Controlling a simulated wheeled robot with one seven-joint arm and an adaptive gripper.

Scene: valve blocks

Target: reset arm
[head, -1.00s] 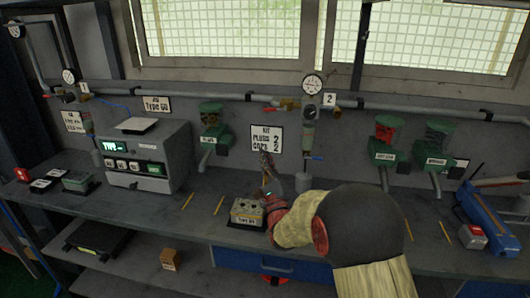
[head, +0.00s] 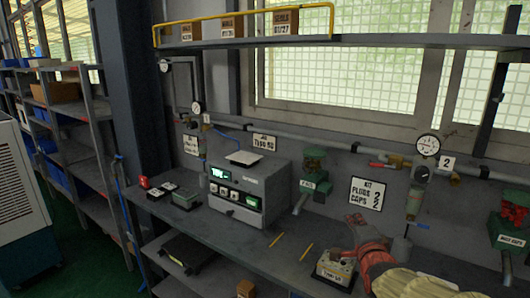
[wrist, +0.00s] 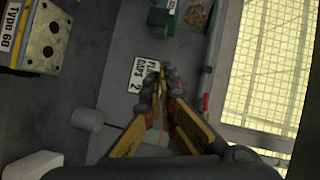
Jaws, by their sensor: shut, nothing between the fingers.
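My gripper (wrist: 165,85) shows in the wrist view with its two fingers together and nothing between them. In the head view my arm enters at the lower right, and the gripper (head: 355,228) is up near the same sign (head: 366,193), right of the valve block. The valve block labelled Type 60 (head: 335,268) rests on the bench, and it also shows at the upper left of the wrist view (wrist: 45,40). The gripper is apart from it.
A grey test box with green displays (head: 250,188) stands on the bench (head: 225,235), left of the block. Green dispensers (head: 312,172) and pipes with gauges (head: 428,146) line the wall. A shelf with boxes (head: 340,41) hangs above. A shelving rack (head: 90,130) stands far left.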

